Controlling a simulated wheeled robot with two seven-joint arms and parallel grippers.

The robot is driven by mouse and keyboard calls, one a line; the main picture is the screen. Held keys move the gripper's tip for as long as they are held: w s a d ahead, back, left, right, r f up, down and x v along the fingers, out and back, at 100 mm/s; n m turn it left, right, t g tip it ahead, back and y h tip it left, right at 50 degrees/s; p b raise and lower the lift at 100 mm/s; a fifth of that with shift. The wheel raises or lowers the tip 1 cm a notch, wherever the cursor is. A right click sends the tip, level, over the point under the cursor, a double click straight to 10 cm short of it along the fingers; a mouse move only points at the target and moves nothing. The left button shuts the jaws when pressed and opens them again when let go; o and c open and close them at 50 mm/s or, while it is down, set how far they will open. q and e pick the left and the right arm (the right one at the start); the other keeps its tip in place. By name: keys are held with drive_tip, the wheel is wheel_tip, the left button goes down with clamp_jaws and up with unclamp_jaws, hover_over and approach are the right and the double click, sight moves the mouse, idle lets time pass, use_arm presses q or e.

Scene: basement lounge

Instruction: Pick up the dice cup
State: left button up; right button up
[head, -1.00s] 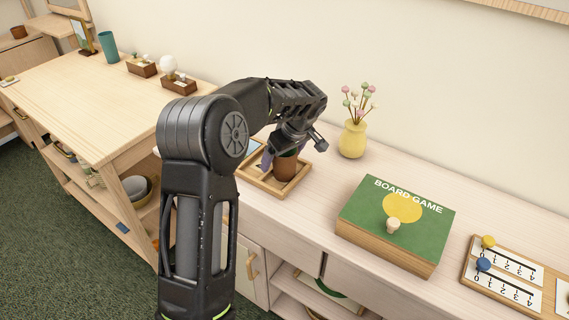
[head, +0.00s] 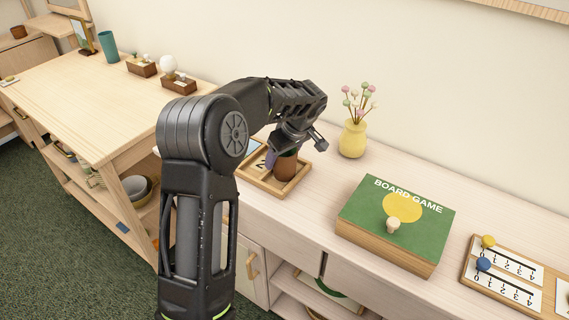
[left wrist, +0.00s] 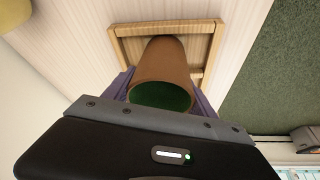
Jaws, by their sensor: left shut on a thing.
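The dice cup (head: 286,166) is a brown cylinder in the wooden tray (head: 266,184) on the light sideboard. In the left wrist view the cup (left wrist: 165,72) shows its open mouth with a green inside, and the tray rim (left wrist: 168,28) lies behind it. My left gripper (head: 279,158) reaches down over the tray and is shut on the cup, with purple fingers on either side of it in the wrist view (left wrist: 160,93). I cannot tell whether the cup's base touches the tray. My right gripper is not in view.
A yellow vase with flowers (head: 352,138) stands close behind the tray. Bare sideboard lies between tray and box.

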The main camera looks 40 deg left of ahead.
use_arm(q)
drive_tip(key=shift+c, duration=0.5)
drive_tip(key=shift+r, duration=0.1)
wheel_tip(320, 180, up, 10)
drive_tip(key=shift+b, duration=0.35)
